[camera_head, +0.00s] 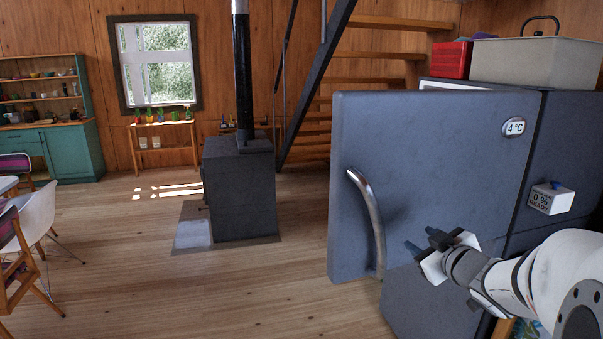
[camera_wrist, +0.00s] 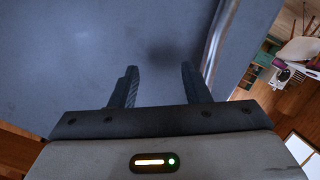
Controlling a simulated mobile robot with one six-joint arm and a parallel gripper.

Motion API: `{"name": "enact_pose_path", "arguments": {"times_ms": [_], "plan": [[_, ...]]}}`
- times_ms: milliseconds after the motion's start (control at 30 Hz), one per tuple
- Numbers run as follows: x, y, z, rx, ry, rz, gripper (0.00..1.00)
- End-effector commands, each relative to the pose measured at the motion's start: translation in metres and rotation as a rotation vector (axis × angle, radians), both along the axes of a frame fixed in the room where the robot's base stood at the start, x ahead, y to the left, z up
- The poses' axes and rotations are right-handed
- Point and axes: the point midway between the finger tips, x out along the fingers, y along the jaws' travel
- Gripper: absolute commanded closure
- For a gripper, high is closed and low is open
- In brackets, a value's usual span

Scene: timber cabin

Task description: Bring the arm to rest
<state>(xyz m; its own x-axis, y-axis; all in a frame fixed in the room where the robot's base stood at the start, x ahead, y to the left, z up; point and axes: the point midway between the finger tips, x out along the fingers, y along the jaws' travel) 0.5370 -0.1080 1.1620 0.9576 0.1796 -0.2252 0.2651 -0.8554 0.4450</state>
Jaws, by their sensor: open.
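My gripper (camera_head: 424,242) is at the right of the head view, in front of the grey fridge door (camera_head: 440,150). Its two dark fingers are apart with nothing between them. In the wrist view my gripper (camera_wrist: 160,85) also shows open and empty, facing the flat grey door surface (camera_wrist: 90,50). The curved metal door handle (camera_head: 372,215) is to the left of my gripper, apart from it. The handle also shows in the wrist view (camera_wrist: 214,45), just right of the fingers. The fridge door appears swung open; the inside is mostly hidden behind it.
A black wood stove (camera_head: 240,185) stands on the floor left of the fridge. A grey box (camera_head: 540,60) and a red crate (camera_head: 452,60) sit on top of the fridge. A white chair (camera_head: 38,215) is at the far left. The wooden floor (camera_head: 150,270) between is clear.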

Motion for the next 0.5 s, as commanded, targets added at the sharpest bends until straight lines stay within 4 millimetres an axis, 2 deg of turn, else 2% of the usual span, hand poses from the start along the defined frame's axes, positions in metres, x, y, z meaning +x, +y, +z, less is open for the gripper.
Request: {"name": "enact_pose_path", "arguments": {"times_ms": [133,267,400,500], "plan": [[-0.012,-0.006,-0.005,-0.005,0.104,-0.222,0.58],[-0.038,-0.005,-0.02,0.025,0.245,-0.385,0.58],[-0.081,0.009,-0.044,0.079,0.441,-0.511,0.58],[-0.118,0.029,-0.065,0.13,0.612,-0.559,0.58]]}}
